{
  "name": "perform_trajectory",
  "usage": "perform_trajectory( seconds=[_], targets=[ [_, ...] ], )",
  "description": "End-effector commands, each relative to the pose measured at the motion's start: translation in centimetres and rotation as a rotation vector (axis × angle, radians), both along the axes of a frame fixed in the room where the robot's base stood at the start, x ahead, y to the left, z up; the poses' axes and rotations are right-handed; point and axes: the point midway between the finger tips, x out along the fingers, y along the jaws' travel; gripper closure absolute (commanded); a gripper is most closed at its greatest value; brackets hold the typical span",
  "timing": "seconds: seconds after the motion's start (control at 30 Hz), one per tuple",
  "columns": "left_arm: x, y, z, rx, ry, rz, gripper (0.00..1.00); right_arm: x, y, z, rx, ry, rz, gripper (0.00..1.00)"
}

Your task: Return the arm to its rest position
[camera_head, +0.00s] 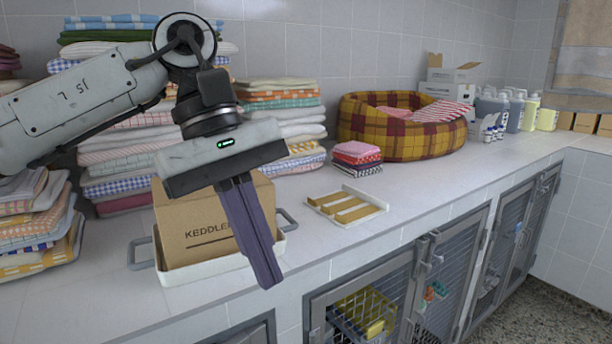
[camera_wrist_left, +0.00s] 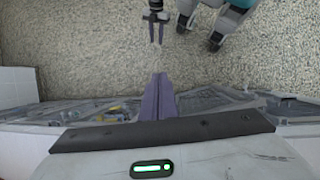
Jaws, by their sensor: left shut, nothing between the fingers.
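My left arm comes in from the left in the head view. My left gripper (camera_head: 268,280) is shut and empty, its purple fingers angled down in front of a cardboard box (camera_head: 195,232) and hiding part of it. The fingertips reach over the front rim of the white tray (camera_head: 180,276) under the box; whether they touch it I cannot tell. In the left wrist view the left fingers (camera_wrist_left: 159,78) are together with nothing between them. My right gripper (camera_wrist_left: 156,40) shows small at the top there, its two fingers apart and empty above the floor.
Folded towel stacks (camera_head: 284,112) stand along the wall behind the arm. A shallow tray with dividers (camera_head: 375,211), small folded cloths (camera_head: 357,153), a plaid pet bed (camera_head: 400,135) and bottles (camera_head: 515,108) are on the counter (camera_head: 455,178). Kennel doors (camera_head: 460,258) are below its front edge.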

Motion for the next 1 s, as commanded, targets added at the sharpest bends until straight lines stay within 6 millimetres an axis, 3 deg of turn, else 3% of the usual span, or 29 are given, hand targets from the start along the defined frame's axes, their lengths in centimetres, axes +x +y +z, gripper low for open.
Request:
perform_trajectory(
  seconds=[0.1, 0.23, 0.4, 0.53, 0.67, 0.77, 0.87, 0.97, 1.0],
  targets=[
    [-1.5, -3.8, -2.3, -0.133, 0.133, 0.032, 1.00, -0.4, 0.0, -0.2, -0.001, 0.007, 0.000, 0.69],
    [-3.8, -8.9, -4.0, -0.327, 0.359, 0.114, 1.00, -0.7, 0.0, -0.4, -0.001, 0.015, 0.000, 0.69],
    [-5.8, -14.4, -3.4, -0.597, 0.774, 0.305, 1.00, -0.8, 0.0, -0.5, 0.000, 0.016, 0.000, 0.69],
    [-5.1, -16.2, -2.1, -0.765, 1.133, 0.489, 1.00, -0.8, 0.0, -0.5, -0.001, 0.018, 0.000, 0.69],
    [-2.2, -16.0, -2.0, -0.895, 1.519, 0.698, 1.00, -0.9, 0.0, -0.5, -0.001, 0.019, 0.000, 0.69],
    [0.9, -14.5, -3.4, -0.970, 1.829, 0.871, 1.00, -0.9, 0.0, -0.5, -0.001, 0.019, 0.000, 0.69],
    [4.1, -12.1, -6.6, -1.025, 2.149, 1.052, 1.00, -0.9, 0.0, -0.5, -0.001, 0.019, 0.000, 0.69],
    [6.7, -8.9, -11.8, -1.061, 2.474, 1.239, 1.00, -0.9, 0.0, -0.5, -0.001, 0.019, 0.000, 0.69],
    [7.3, -7.5, -14.3, -1.071, 2.605, 1.315, 1.00, -0.9, 0.0, -0.5, -0.001, 0.019, 0.000, 0.69]
  ],
)
